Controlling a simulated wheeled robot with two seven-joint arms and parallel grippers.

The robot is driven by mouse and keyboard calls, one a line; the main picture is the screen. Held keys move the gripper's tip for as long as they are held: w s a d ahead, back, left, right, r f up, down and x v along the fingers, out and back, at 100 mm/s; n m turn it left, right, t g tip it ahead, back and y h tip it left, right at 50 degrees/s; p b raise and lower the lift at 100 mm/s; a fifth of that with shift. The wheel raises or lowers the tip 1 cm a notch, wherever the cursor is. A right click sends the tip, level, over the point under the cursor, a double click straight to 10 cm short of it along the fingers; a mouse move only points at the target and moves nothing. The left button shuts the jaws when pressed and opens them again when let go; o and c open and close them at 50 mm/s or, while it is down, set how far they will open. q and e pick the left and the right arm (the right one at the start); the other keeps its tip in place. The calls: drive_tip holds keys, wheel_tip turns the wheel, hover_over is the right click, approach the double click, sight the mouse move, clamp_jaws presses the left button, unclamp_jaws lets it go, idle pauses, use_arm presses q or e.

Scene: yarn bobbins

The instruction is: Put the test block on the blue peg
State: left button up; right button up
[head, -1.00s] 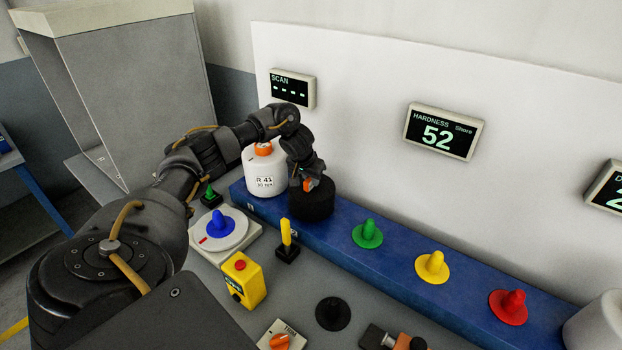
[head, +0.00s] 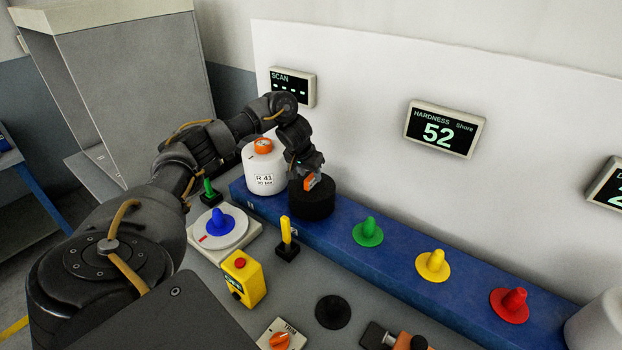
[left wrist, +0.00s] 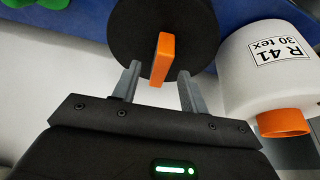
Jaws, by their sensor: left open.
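The test block, a black cylinder with an orange tab on top (head: 312,205), stands on the blue shelf beside the white bobbin. My left gripper (head: 308,172) is open just above it. In the left wrist view, the black block (left wrist: 205,30) is ahead and its orange tab (left wrist: 163,52) shows between the open fingertips (left wrist: 159,70); I cannot tell any contact. The blue peg (head: 220,222) stands upright and bare on a round white plate with a red mark, left of the shelf. My right gripper does not show.
A white bobbin with an orange top, labelled R 41 (head: 264,170), stands close left of the block. Green (head: 368,232), yellow (head: 433,264) and red (head: 514,304) pegs stand right on the shelf. A yellow box (head: 244,278) and yellow post (head: 286,238) stand in front.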

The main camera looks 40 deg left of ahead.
use_arm(q)
drive_tip(key=p+v, duration=0.2)
drive_tip(key=v, duration=0.6)
idle(0.4)
